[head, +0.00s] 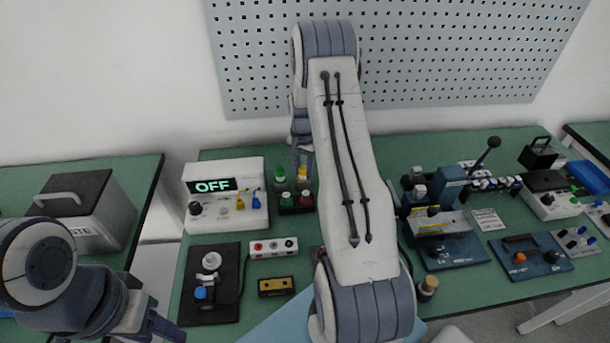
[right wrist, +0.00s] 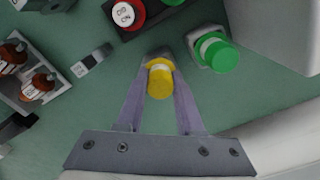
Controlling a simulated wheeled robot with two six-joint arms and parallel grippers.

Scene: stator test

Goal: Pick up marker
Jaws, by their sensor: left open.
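A yellow cylinder with a pale band, perhaps the marker, is between the fingertips of my right gripper (right wrist: 160,75) in the right wrist view; its yellow end (right wrist: 160,83) faces the camera. The fingers run close along both its sides; whether they press on it I cannot tell. A similar green cylinder (right wrist: 217,53) stands just to its right. In the head view the yellow top (head: 304,171) shows beside the green one (head: 280,173), partly hidden by my right arm. My left gripper (head: 165,328) is open at the lower left, away from them.
A red and green button box (head: 296,208) sits close to the cylinders. A white OFF-display box (head: 226,205) stands left of them. The green table holds a black board (head: 208,300), a small yellow-and-black block (head: 276,286) and a blue lever device (head: 446,196). A pegboard (head: 440,60) stands behind.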

